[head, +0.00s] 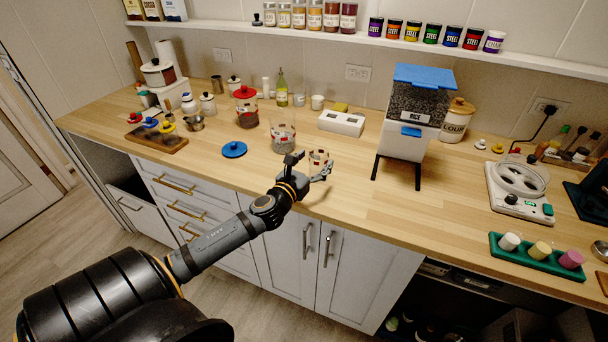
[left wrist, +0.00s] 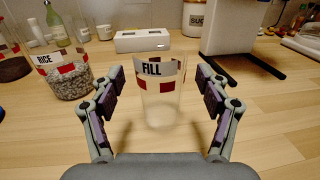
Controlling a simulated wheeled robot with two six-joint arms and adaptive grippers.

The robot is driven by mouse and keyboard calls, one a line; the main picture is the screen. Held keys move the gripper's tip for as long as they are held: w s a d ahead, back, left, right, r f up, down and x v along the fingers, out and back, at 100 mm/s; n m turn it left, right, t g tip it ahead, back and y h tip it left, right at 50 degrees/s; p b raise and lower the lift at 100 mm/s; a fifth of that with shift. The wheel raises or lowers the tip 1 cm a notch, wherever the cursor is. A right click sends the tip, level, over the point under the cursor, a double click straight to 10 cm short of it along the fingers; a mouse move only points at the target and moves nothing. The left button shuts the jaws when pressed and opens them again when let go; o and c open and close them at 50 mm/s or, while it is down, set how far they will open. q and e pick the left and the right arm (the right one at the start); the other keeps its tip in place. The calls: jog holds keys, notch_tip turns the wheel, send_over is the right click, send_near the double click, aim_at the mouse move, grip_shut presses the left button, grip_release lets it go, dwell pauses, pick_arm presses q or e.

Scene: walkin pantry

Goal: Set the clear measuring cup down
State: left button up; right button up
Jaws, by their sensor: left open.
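The clear measuring cup (head: 319,157) stands upright on the wooden counter near its front edge. In the left wrist view the cup (left wrist: 161,98) is empty-looking, with a "FILL" label and a red-and-white checked band. My left gripper (head: 309,167) is open. In the left wrist view its fingers (left wrist: 162,100) are on either side of the cup, with a gap on each side. My right gripper is in neither view.
A clear jar labelled "RICE" (left wrist: 70,80) with grey grains stands left of the cup. A white box (head: 341,122) is behind it, and the rice dispenser (head: 418,105) stands to the right. A blue lid (head: 234,149) lies further left. Counter between cup and dispenser is clear.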

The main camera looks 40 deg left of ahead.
pick_arm(q)
jog(key=s, duration=0.3)
jog(key=s+p, duration=0.1)
jog(key=s, duration=0.2)
jog(key=s+d+p, duration=0.1)
jog(key=s, duration=0.1)
jog(key=shift+s+r, duration=0.15)
jog(key=shift+s, duration=0.25)
